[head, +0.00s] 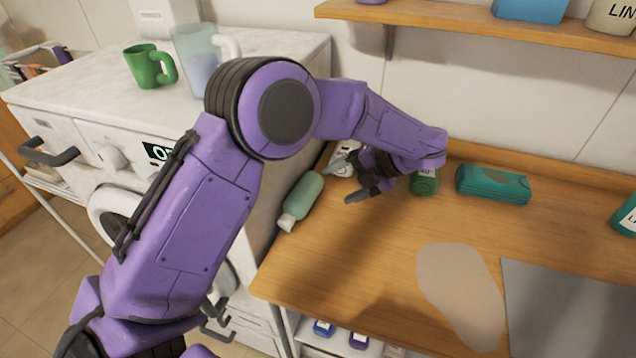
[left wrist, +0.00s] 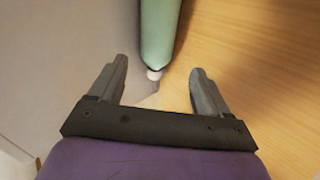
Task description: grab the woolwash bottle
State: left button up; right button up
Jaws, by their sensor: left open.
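A pale green bottle (head: 304,195) with a white cap lies on the wooden counter beside the washing machine. It also shows in the left wrist view (left wrist: 160,28), cap toward my gripper. I cannot read a label on it, so I cannot tell if it is the woolwash. My left gripper (head: 351,181) is open and empty, to the right of this bottle in the head view. In the left wrist view the cap appears between the open fingers (left wrist: 158,72). A white bottle (head: 342,158) and a dark green bottle (head: 425,183) are partly hidden by my left gripper and arm.
A teal pack (head: 493,185) lies at the counter's back. A grey mat (head: 570,305) and a beige patch (head: 460,285) are at the front right. The washing machine (head: 60,110) bears a green mug (head: 146,66) and a clear jug (head: 196,50). A shelf (head: 450,22) runs above.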

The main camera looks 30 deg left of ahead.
aim_at(308, 198)
pick_arm(q)
jog(key=s+a+f, duration=0.1)
jog(key=s+a+f+p, duration=0.1)
jog(key=a, duration=0.1)
jog(key=s+a+f+p, duration=0.1)
jog(key=a, duration=0.1)
jog(key=shift+s, duration=0.25)
jog(key=a+f+p, duration=0.1)
jog(key=f, duration=0.1)
jog(key=w+a+f+p, duration=0.1)
jog(key=shift+w+a+f, duration=0.15)
jog(key=shift+f, duration=0.2)
jog(key=shift+a, duration=0.1)
jog(key=shift+s, duration=0.3)
jog(key=shift+s+r, duration=0.15)
jog(key=shift+c, duration=0.8)
jog(key=c, duration=0.9)
pick_arm(e)
jog(key=r, duration=0.2)
jog(key=s+r, duration=0.1)
jog(key=r, duration=0.1)
jog(key=shift+s, duration=0.1)
